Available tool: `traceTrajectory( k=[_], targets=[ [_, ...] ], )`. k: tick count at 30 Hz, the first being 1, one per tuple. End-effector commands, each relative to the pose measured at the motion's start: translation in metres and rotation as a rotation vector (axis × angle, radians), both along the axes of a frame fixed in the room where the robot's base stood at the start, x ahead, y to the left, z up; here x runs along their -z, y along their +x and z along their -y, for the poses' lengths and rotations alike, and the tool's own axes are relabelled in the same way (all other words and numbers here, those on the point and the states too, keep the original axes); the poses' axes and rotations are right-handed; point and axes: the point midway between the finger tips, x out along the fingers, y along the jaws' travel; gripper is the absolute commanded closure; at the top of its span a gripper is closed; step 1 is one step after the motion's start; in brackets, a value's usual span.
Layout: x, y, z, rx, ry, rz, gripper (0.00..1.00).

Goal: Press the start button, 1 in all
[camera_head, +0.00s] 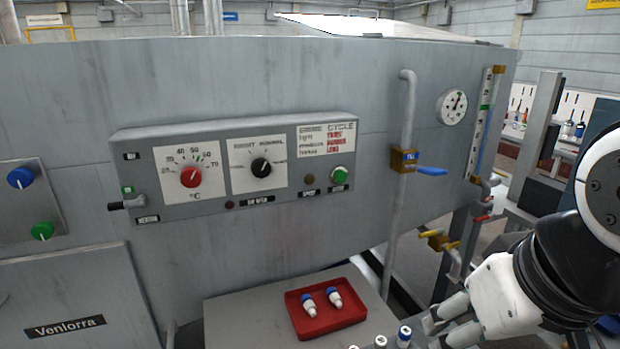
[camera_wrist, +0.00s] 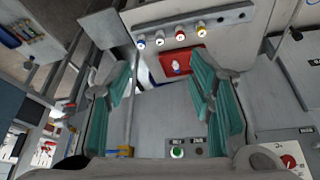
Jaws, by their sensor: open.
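The start button is a round green button (camera_head: 340,174) at the right end of the grey control panel (camera_head: 285,198) on the machine's front. Its label is too small to read surely. In the wrist view a green button (camera_wrist: 177,152) shows low in the picture, near the gripper's base. My gripper (camera_head: 440,325) is at the lower right in the head view, below and to the right of the button, apart from it. In the wrist view its teal-padded fingers (camera_wrist: 163,75) are spread wide with nothing held between them.
A red tray (camera_head: 343,317) with two blue-capped vials sits on a grey ledge (camera_head: 245,315) below the panel. Several capped vials stand nearby. A pipe with a blue valve handle (camera_head: 432,171) rises right of the panel. Red (camera_head: 190,177) and black (camera_head: 261,167) dials lie left of the button.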

Motion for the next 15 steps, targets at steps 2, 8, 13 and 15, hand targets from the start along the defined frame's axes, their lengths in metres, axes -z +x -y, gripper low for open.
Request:
traceTrajectory(
  k=[2, 8, 13, 15],
  targets=[
    [0.0, 0.0, 0.0, 0.0, 0.0, 0.0, 0.75],
    [0.0, 0.0, 0.0, 0.0, 0.0, 0.0, 1.0],
    [0.0, 0.0, 0.0, 0.0, 0.0, 0.0, 1.0],
    [0.0, 0.0, 0.0, 0.0, 0.0, 0.0, 1.0]
  ],
)
